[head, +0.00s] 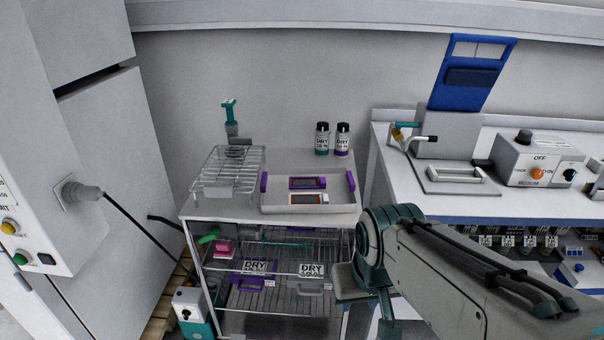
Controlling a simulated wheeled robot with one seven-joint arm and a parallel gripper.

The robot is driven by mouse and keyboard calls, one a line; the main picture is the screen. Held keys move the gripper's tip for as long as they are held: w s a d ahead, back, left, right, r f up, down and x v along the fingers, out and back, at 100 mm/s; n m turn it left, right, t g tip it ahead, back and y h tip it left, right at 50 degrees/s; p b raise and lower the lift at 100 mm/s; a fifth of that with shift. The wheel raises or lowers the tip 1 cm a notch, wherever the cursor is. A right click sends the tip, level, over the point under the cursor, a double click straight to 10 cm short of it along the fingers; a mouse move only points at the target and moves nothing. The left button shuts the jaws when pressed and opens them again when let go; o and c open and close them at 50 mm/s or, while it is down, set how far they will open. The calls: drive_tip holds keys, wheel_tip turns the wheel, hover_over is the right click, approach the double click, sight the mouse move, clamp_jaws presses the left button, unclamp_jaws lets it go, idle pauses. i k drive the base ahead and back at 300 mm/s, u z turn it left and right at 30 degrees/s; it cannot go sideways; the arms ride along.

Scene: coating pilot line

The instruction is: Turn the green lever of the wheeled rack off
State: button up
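The wheeled rack (192,213) stands left of centre, with a flat top and wire shelves below. A small bright green lever (207,237) shows at its upper left front, just under the top. It sticks out toward the left and looks slightly tilted; its exact setting is too small to tell. My arm (460,265) crosses the lower right and covers the rack's right front edge. The arm bends downward beside the rack, to the right of the lever and well apart from it. I cannot make out my gripper's fingers.
A wire basket (228,172) and a white tray (310,207) stand on the rack, with two dark bottles (332,139) behind. A grey cabinet (100,170) with a cable is close on the left. A white bench (400,180) is on the right.

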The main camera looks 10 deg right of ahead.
sight(213, 234)
drive_tip(key=z, duration=0.2)
drive_tip(key=i, duration=1)
drive_tip(key=u, duration=0.55)
